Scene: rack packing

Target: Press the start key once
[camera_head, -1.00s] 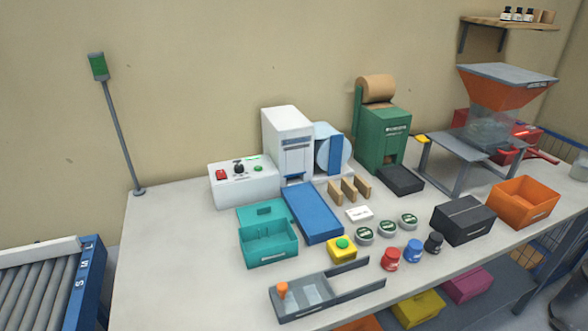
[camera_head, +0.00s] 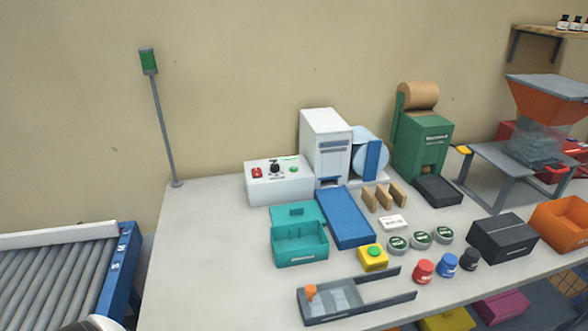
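A white control box (camera_head: 278,187) stands at the back left of the table. Its top carries a red switch (camera_head: 257,172), a black knob (camera_head: 275,167) and a green button (camera_head: 293,169). A yellow box (camera_head: 372,261) with a round green button (camera_head: 374,251) on top sits nearer the front, right of the teal bin. No start label is readable on either. Neither of my grippers is in view, and nothing touches the buttons. A white and dark rounded part, probably of my arm, shows at the bottom left edge.
A teal bin (camera_head: 300,255), a blue ramp (camera_head: 345,218) and a grey tray (camera_head: 326,315) surround the yellow box. Red (camera_head: 423,271) and blue (camera_head: 446,265) pots stand to its right. A roller conveyor (camera_head: 55,270) is at left. The table's left part is clear.

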